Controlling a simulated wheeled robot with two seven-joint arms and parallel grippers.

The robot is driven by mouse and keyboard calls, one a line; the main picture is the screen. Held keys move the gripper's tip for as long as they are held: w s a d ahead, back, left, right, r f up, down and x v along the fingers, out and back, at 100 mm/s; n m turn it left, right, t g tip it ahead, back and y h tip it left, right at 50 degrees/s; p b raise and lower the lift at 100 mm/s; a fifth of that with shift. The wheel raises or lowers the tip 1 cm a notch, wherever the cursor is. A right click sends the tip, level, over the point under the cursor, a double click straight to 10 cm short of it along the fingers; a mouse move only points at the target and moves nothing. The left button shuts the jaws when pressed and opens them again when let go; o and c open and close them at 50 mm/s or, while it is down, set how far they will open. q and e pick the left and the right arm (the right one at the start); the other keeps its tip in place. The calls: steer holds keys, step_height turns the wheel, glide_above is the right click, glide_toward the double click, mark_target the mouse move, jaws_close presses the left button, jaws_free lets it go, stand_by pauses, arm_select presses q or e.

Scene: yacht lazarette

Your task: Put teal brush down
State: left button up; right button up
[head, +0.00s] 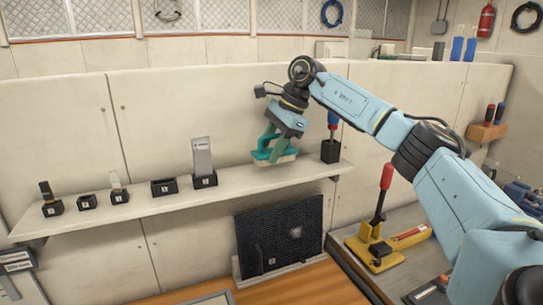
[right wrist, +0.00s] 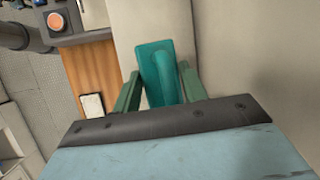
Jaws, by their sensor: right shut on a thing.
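The teal brush (head: 275,149) is in the jaws of my right gripper (head: 278,136), at the right part of the pale shelf (head: 235,186). In the right wrist view the teal brush (right wrist: 158,70) shows as a flat plate with a raised handle between the two green fingers of my right gripper (right wrist: 158,90), which is shut on it. The brush has a pale underside close to the shelf surface; I cannot tell whether it touches. My left gripper is not in view.
Several small black holders line the shelf's left part, one with a grey upright piece (head: 203,158). A black holder with a blue-handled tool (head: 331,150) stands right of the brush. Below are a dark mesh panel (head: 280,236) and a yellow tool with red handle (head: 375,240).

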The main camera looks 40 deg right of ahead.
step_height(320, 180, down, 2)
steer(key=shift+d+p, duration=0.1)
steer(key=shift+p, duration=0.4)
steer(key=shift+f, duration=0.1)
steer(key=shift+f, duration=0.1)
steer(key=shift+f, duration=0.15)
steer(key=o, duration=1.3)
steer(key=shift+c, duration=0.2)
